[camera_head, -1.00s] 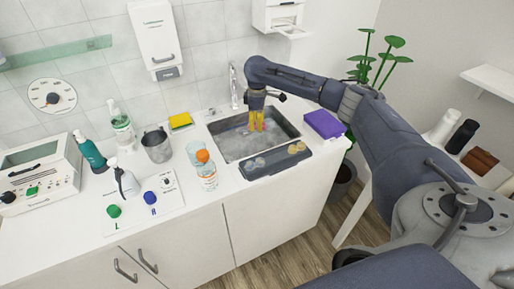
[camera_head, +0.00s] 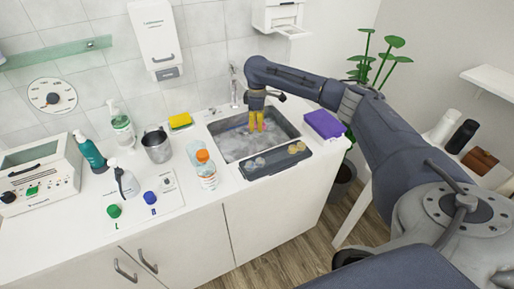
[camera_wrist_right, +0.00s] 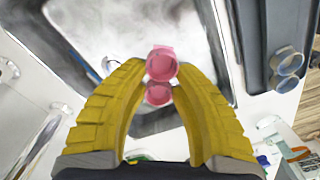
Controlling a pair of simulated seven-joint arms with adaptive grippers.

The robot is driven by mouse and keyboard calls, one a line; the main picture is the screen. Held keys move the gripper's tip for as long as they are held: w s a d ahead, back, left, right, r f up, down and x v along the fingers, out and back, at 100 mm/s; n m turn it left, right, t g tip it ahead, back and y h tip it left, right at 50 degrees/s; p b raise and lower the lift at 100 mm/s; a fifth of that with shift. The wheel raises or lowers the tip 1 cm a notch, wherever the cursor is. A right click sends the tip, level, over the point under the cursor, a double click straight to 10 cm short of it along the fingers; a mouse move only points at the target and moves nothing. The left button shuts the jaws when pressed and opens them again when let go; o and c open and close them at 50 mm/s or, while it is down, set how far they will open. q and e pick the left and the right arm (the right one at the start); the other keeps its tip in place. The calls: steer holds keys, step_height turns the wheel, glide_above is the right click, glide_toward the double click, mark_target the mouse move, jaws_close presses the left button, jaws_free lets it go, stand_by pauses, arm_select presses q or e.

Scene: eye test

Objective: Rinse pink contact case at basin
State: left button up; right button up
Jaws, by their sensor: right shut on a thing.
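My right gripper (camera_head: 256,128) has yellow fingers and points down over the basin (camera_head: 221,151) in the head view. In the right wrist view its fingers (camera_wrist_right: 161,68) are shut on the pink contact case (camera_wrist_right: 163,66). The case shows two round pink cups, between and just below the fingertips. The fingers hide it in the head view. The basin in the wrist view (camera_wrist_right: 100,28) holds cloudy whitish water under the case; I cannot tell whether the case touches it. A tap (camera_head: 234,85) stands at the basin's back edge. My left gripper is not in view.
A dark tray (camera_head: 277,162) with clear and yellowish cases lies along the basin's front edge. A purple block (camera_head: 324,124) is to its right. An orange-capped bottle (camera_head: 206,172), a metal cup (camera_head: 157,147) and a yellow sponge (camera_head: 180,120) stand left of the basin.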

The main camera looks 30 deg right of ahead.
steer(key=shift+r, duration=0.15)
steer(key=shift+r, duration=1.9)
steer(key=shift+a, duration=0.1)
